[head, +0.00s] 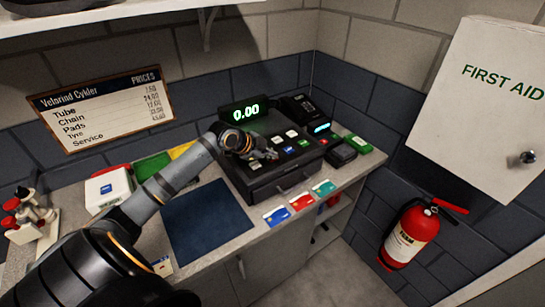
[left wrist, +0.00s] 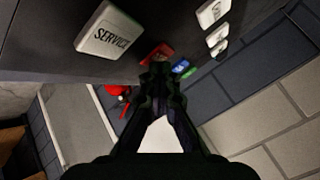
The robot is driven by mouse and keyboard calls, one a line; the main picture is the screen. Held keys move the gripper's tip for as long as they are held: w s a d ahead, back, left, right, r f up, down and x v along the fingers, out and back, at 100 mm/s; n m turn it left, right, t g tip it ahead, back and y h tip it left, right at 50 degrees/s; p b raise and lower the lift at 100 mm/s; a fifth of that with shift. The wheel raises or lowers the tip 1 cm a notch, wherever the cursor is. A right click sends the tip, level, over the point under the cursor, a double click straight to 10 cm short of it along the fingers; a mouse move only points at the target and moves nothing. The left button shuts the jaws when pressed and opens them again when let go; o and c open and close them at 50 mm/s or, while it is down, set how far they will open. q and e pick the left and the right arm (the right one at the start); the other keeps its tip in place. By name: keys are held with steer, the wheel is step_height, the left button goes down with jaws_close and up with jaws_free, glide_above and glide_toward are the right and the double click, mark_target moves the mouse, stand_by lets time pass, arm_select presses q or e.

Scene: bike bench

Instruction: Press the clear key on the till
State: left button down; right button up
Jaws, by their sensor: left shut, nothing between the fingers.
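The till (head: 262,184) is a dark box with a drawer on the bench, and its green display (head: 245,112) reads 0.00. My left gripper (head: 270,155) is over the left part of its key panel, shut and empty. In the left wrist view the closed fingertips (left wrist: 160,72) point toward a red key (left wrist: 155,50), partly hidden behind them. Contact cannot be told. A large white SERVICE key (left wrist: 108,37) is to the left; a blue key (left wrist: 180,69) and several white keys (left wrist: 213,13) are to the right. No key marked clear is readable. My right gripper is not in view.
A card terminal (head: 300,107) stands behind the till. Red (head: 302,202), blue and green cards lie along the front edge. A dark blue mat (head: 205,220) lies left of the till. A price board (head: 102,108) hangs on the wall; a fire extinguisher (head: 408,235) is at right.

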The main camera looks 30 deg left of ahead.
arm_select(q)
steer(key=shift+a+r+p, duration=0.1)
steer(key=shift+r+p, duration=0.3)
steer(key=shift+p, duration=0.1)
step_height(320, 180, up, 6)
steer(key=p, duration=0.5)
steer(key=shift+p, duration=0.3)
